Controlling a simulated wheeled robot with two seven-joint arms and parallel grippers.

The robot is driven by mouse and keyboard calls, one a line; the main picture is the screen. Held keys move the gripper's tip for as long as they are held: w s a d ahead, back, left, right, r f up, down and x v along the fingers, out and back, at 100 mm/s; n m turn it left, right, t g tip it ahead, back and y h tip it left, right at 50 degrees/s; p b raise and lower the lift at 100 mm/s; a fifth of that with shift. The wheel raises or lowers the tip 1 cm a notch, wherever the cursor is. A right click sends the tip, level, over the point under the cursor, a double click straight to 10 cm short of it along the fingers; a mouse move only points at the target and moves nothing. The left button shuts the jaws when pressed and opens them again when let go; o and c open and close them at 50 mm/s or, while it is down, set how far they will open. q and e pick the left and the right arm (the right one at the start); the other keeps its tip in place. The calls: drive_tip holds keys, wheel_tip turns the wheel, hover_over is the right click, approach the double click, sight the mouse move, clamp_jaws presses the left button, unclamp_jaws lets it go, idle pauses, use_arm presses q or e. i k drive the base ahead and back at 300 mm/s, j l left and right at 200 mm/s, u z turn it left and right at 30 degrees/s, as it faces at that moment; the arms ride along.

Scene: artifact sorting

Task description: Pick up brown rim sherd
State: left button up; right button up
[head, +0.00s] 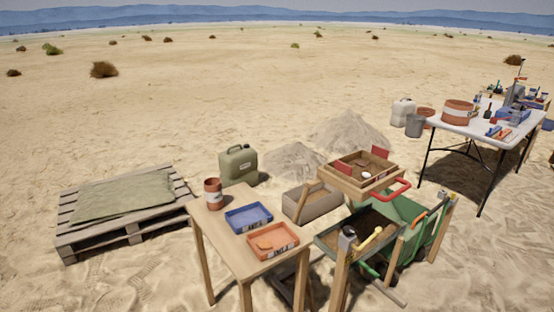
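I cannot single out the brown rim sherd with certainty. A wooden sieve box (350,181) stands over a green wheelbarrow (405,208) and holds a few small pieces, one pale (366,175) and others darker and brownish, too small to tell apart. An orange tray (290,240) on the small wooden table (225,229) holds an orange-brown flat piece (265,245), which may be a sherd. Neither of my grippers is in this view.
A blue tray (248,217) and a reddish-brown can (213,193) stand on the wooden table. A green jerrycan (238,165), a pallet with a cloth (125,195) and sand heaps lie behind. A white table (480,128) with tools stands at right.

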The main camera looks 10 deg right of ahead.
sight(362, 164)
drive_tip(key=i+l+u, duration=0.1)
drive_tip(key=l+u, duration=0.15)
drive_tip(key=u, duration=0.2)
drive_tip(key=l+u, duration=0.3)
drive_tip(key=u, duration=0.15)
drive_tip(key=l+u, duration=0.3)
drive_tip(key=u, duration=0.15)
drive_tip(key=l+u, duration=0.3)
drive_tip(key=u, duration=0.15)
drive_tip(key=k+l, duration=0.15)
drive_tip(key=l, duration=0.3)
drive_tip(key=k+l, duration=0.15)
drive_tip(key=l, duration=0.3)
drive_tip(key=k+l, duration=0.15)
drive_tip(key=l, duration=0.25)
drive_tip(key=k+l, duration=0.15)
drive_tip(key=l, duration=0.3)
drive_tip(key=k+l, duration=0.15)
drive_tip(key=l, duration=0.3)
drive_tip(key=k+l, duration=0.15)
drive_tip(key=l, duration=0.3)
drive_tip(key=k+l, duration=0.15)
drive_tip(key=l, duration=0.25)
drive_tip(key=k+l, duration=0.15)
drive_tip(key=l, duration=0.3)
